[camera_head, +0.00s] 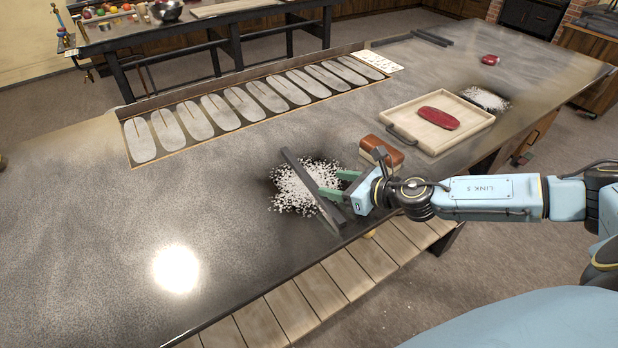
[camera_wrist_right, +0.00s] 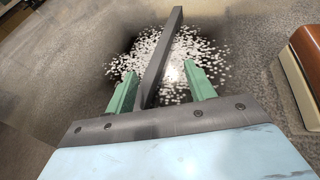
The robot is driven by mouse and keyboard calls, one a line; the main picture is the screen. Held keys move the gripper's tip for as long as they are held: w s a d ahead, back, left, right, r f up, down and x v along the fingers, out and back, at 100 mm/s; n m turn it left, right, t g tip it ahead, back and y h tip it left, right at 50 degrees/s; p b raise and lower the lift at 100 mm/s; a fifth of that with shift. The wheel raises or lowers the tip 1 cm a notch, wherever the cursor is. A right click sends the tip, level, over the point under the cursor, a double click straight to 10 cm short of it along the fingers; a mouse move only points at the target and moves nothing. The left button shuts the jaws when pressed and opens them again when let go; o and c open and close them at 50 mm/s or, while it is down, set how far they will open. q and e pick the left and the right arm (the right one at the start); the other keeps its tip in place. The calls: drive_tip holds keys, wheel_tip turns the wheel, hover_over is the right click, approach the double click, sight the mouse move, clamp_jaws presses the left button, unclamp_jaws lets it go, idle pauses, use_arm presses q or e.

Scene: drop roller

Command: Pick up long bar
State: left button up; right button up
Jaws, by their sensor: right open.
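A long dark grey bar (camera_head: 301,171) lies across a patch of white granules (camera_head: 288,190) near the front edge of the table. In the right wrist view the bar (camera_wrist_right: 168,45) runs lengthwise between the two green fingers, closer to the left one. My right gripper (camera_head: 334,183) is open around the bar, with no clear grip on it. In the wrist view its fingertips (camera_wrist_right: 160,72) are apart, over the granules. My left gripper is not in view.
A brown and white block (camera_head: 382,153) stands close beside my right gripper. Beyond it are a wooden tray (camera_head: 400,115) with a red slab (camera_head: 439,118), and a second granule patch (camera_head: 486,98). A long rack of pale ovals (camera_head: 210,116) lines the back. The table's left is clear.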

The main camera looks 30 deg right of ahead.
sight(310, 180)
drive_tip(key=shift+w+a+f, duration=0.2)
drive_tip(key=shift+w+a, duration=0.05)
drive_tip(key=shift+w, duration=0.35)
drive_tip(key=shift+w+a+f, duration=0.15)
drive_tip(key=shift+w+f, duration=0.05)
drive_tip(key=shift+w, duration=0.1)
drive_tip(key=shift+w+a+f, duration=0.1)
drive_tip(key=shift+w+a, duration=0.1)
drive_tip(key=shift+w, duration=0.1)
drive_tip(key=x, duration=0.3)
drive_tip(key=shift+w+a+f+p, duration=0.15)
drive_tip(key=shift+a+f+p, duration=0.05)
drive_tip(key=shift+p, duration=0.15)
drive_tip(key=shift+w+a+f, duration=0.1)
drive_tip(key=shift+w+f, duration=0.05)
drive_tip(key=shift+w, duration=0.1)
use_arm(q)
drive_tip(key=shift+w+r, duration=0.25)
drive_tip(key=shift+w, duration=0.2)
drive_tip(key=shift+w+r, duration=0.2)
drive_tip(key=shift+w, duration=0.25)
use_arm(e)
drive_tip(key=shift+w, duration=0.1)
clamp_jaws()
